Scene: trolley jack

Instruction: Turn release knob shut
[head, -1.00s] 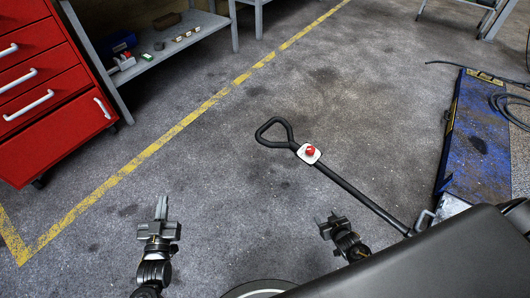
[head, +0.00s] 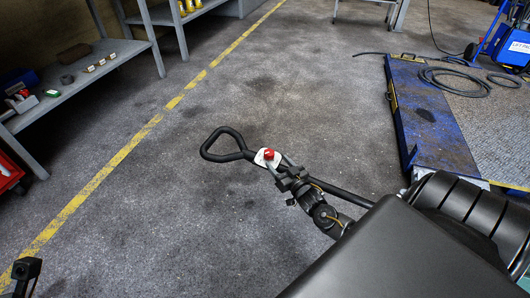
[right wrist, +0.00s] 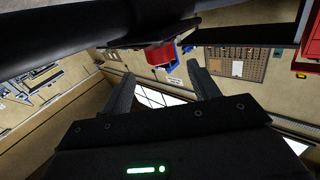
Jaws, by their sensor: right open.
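The red release knob (head: 268,154) sits on a white plate (head: 261,163) on the black jack handle (head: 222,154), just below its loop grip. My right gripper (head: 279,165) is right beside the knob, on its lower right side in the head view. In the right wrist view the red knob (right wrist: 160,54) shows between the two open fingertips (right wrist: 161,70), close to their ends. I cannot tell whether a finger touches it. My left gripper (head: 27,268) shows only partly at the lower left corner, away from the handle; its fingers cannot be made out.
A blue lift platform (head: 430,122) with a coiled black hose (head: 455,78) lies at the right. A grey shelf bench (head: 85,80) stands at the left. A red cabinet (head: 8,172) shows at the left edge. The floor left of the handle is clear.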

